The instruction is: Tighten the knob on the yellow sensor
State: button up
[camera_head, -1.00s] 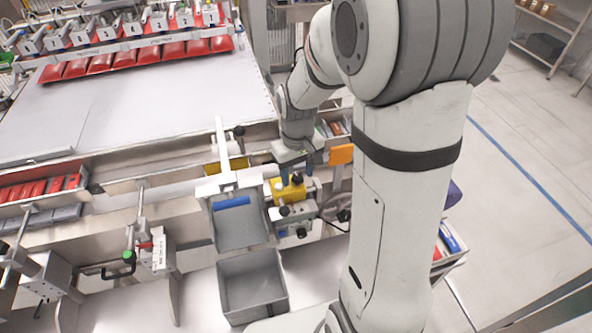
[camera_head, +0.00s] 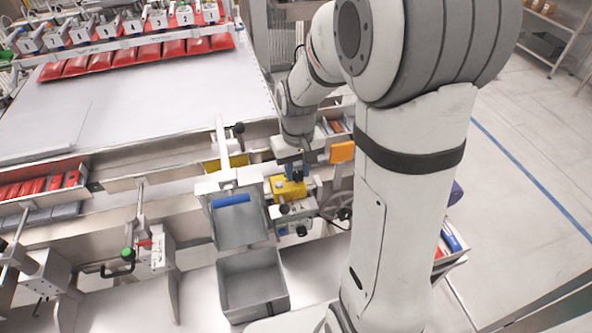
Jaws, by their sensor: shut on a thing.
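The yellow sensor (camera_head: 286,189) sits on a metal bracket right of the grey bins, in the middle of the head view. A small black knob (camera_head: 297,177) shows at its top. The fingers hide much of the knob. Below the sensor, another dark knob (camera_head: 284,209) shows on the bracket.
A tilted grey bin (camera_head: 240,222) and a lower grey bin (camera_head: 252,285) stand to the left. An orange block (camera_head: 342,152) is close on the right of my gripper. A handwheel (camera_head: 337,207) is right of the bracket.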

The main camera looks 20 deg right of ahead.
aim_at(298, 174)
jog(key=shift+m, duration=0.6)
jog(key=o, duration=1)
jog(key=shift+c, duration=0.2)
jog(key=shift+r+b, duration=0.45)
jog(key=shift+r, duration=3.5)
